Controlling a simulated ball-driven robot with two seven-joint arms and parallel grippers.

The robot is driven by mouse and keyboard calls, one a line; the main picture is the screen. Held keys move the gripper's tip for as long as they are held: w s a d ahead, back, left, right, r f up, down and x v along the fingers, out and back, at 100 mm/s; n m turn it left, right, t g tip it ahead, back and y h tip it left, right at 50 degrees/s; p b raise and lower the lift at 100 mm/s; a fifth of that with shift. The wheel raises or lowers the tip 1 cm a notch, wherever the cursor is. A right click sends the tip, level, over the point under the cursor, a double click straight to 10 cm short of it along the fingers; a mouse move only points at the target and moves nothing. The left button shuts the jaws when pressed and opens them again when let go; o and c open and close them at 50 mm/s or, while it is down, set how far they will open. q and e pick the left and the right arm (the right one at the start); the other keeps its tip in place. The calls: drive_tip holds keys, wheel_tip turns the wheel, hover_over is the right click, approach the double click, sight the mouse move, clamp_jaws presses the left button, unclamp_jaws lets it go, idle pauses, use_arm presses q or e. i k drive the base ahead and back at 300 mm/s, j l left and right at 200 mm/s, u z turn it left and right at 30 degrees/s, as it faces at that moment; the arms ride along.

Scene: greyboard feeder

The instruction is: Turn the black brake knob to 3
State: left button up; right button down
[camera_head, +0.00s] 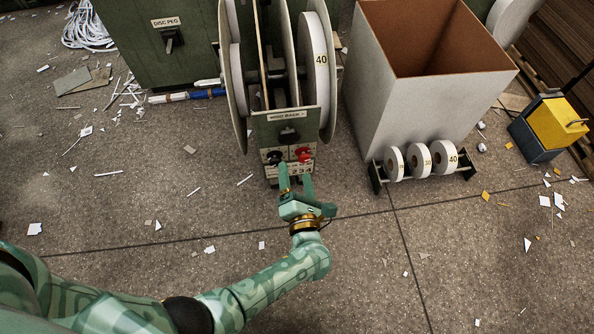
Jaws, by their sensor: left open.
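The black brake knob (273,157) sits at the left of the lower panel on the green reel stand (268,128). A red knob (304,154) is beside it on the right, with small number markings below; the black knob's setting is too small to read. My left gripper (296,180) is open, its fingers pointing up the picture at the panel. One finger is just below the black knob and partly covers the panel's markings. I cannot tell whether it touches the knob. My right gripper is not in view.
Another black knob (289,136) sits higher, under a "WIND BACK" label. A large grey bin (380,100) and a rack of white rolls (422,160) stand to the right. A green cabinet (150,62) is at the left. Paper scraps litter the floor; the front floor is open.

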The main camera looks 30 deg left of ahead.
sight(275, 157)
drive_tip(key=k+l, duration=0.9)
